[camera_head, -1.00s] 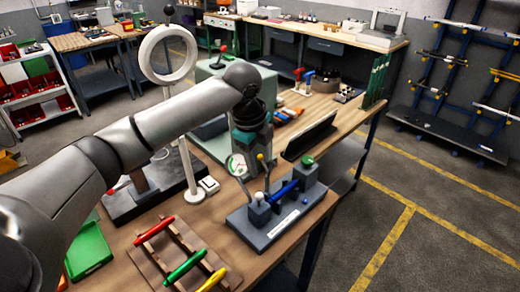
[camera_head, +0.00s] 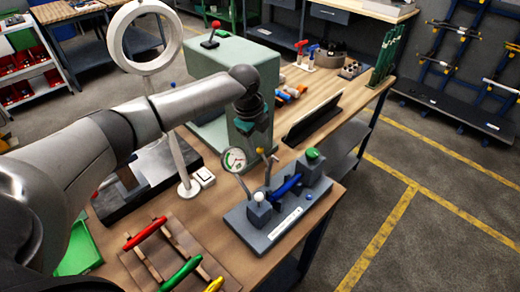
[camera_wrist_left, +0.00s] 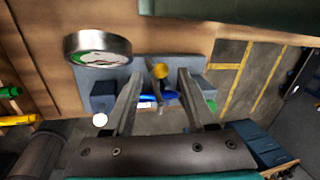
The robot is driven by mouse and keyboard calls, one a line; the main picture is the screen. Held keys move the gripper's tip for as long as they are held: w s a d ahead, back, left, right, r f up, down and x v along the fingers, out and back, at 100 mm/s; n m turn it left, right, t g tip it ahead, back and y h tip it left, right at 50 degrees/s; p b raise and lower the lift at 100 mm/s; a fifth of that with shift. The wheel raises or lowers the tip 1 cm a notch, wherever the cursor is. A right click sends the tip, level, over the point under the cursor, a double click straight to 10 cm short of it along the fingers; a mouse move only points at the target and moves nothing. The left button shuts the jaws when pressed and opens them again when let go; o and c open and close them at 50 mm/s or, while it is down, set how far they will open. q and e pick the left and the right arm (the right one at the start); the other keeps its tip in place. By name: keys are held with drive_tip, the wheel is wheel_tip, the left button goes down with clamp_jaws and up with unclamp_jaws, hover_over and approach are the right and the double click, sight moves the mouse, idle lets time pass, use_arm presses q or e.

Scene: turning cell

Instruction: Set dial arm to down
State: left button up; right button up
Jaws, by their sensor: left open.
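The grey gauge fixture (camera_head: 270,236) stands on the wooden bench. It carries a round white-faced dial (camera_head: 234,160), a lever with a yellow ball (camera_head: 260,151), a blue cylinder (camera_head: 287,186), a white knob (camera_head: 258,197) and a green knob (camera_head: 312,154). My left arm reaches over from the left, with its wrist above and behind the fixture. In the left wrist view my left gripper (camera_wrist_left: 159,74) is open, and the yellow ball (camera_wrist_left: 160,71) appears between its fingers; contact cannot be told. The dial (camera_wrist_left: 98,51) is left of the fingers. My right gripper is out of view.
A white ring on a stand (camera_head: 185,160) rises left of the fixture. A rack with red, green and yellow handles (camera_head: 170,262) lies in front. A pale green machine (camera_head: 205,65) and a dark upright panel (camera_head: 312,120) stand behind. The floor at right is clear.

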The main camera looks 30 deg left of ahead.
sight(259, 148)
use_arm(q)
drive_tip(key=shift+x, duration=2.1)
clamp_jaws()
